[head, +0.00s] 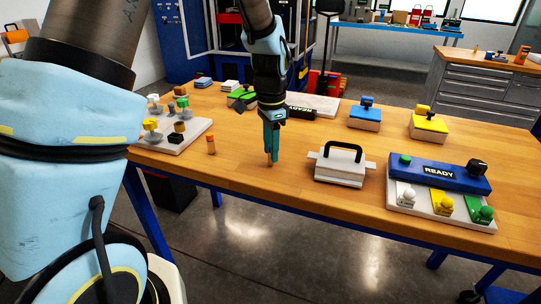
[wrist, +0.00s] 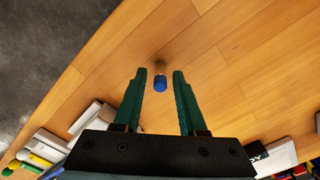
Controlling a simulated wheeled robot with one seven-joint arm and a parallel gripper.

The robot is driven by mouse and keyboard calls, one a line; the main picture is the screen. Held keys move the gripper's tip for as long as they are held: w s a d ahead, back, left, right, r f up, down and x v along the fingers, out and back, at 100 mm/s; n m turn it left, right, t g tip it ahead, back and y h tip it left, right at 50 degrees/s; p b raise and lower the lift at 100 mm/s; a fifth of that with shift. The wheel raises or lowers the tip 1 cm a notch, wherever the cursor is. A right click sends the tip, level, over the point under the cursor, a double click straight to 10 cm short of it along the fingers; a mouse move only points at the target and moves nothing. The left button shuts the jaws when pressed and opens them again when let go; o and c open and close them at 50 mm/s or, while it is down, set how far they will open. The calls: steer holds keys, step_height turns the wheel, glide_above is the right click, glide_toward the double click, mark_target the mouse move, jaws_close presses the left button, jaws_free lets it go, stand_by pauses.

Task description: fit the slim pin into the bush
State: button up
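My gripper (head: 271,152) points down over the wooden table, with its teal fingers. In the wrist view the gripper (wrist: 157,80) is open, with a gap on both sides of a small pin with a blue end (wrist: 160,84) and a tan body. A tan tip (head: 271,163) shows just below the fingers in the head view. An orange-brown pin (head: 211,145) stands upright on the table to the left of the gripper. I cannot tell which pin is the slim one. I cannot make out the bush for sure.
A white board (head: 188,139) with several small fittings lies at left. A white block with a black handle (head: 341,165) stands right of my gripper. A blue READY unit (head: 425,173) with coloured parts is at right. Blue (head: 365,116) and yellow (head: 429,124) blocks stand farther back.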

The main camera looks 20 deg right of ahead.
jaws_close()
stand_by(0.5)
